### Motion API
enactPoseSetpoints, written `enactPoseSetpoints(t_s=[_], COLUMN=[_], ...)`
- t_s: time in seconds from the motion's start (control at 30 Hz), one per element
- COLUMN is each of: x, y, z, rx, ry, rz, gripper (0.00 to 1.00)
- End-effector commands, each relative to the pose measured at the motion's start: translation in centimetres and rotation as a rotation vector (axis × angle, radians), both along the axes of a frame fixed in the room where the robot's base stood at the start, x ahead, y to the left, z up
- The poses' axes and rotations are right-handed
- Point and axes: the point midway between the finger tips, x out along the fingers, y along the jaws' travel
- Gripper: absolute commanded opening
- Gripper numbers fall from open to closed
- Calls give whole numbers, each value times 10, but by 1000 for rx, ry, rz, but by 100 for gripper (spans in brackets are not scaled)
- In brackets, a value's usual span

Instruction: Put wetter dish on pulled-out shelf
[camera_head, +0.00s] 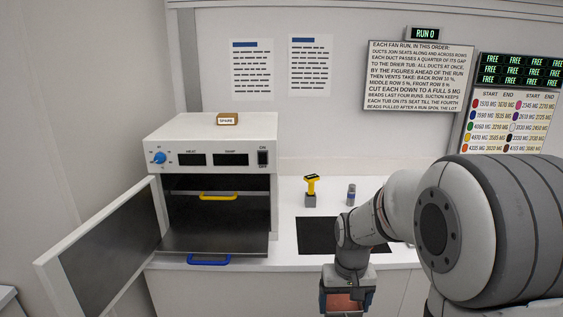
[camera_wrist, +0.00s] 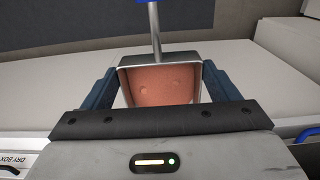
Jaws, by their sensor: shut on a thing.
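My gripper (camera_head: 346,288) is shut on a square metal dish (camera_wrist: 163,62) of smooth reddish-brown material with a few small dents. A thin metal rod with a blue end rises from the far side of the dish in the wrist view. The dish also shows below my gripper in the head view (camera_head: 344,303), in front of the counter. The white oven (camera_head: 213,129) stands open at left. Its lower shelf, with a blue handle (camera_head: 209,260), sticks out at the front; the upper one, with a yellow handle (camera_head: 218,197), sits farther in. I cannot compare wetness; no second dish shows.
The oven door (camera_head: 98,254) swings out to the left. A dark mat (camera_head: 316,236), a yellow-topped tool in a grey stand (camera_head: 311,191) and a small jar (camera_head: 351,195) are on the counter.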

Motion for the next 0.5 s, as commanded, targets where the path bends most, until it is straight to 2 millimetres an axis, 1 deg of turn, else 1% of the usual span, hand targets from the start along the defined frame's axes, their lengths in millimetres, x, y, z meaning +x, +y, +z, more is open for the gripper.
enactPoseSetpoints(t_s=[0.27, 0.37, 0.5], x=[23, 33, 46], y=[-3, -3, -3], z=[-44, -68, -109], rx=[0, 0, 0], ry=[3, 5, 6], rz=[-5, -5, -5], gripper=[49, 49, 49])
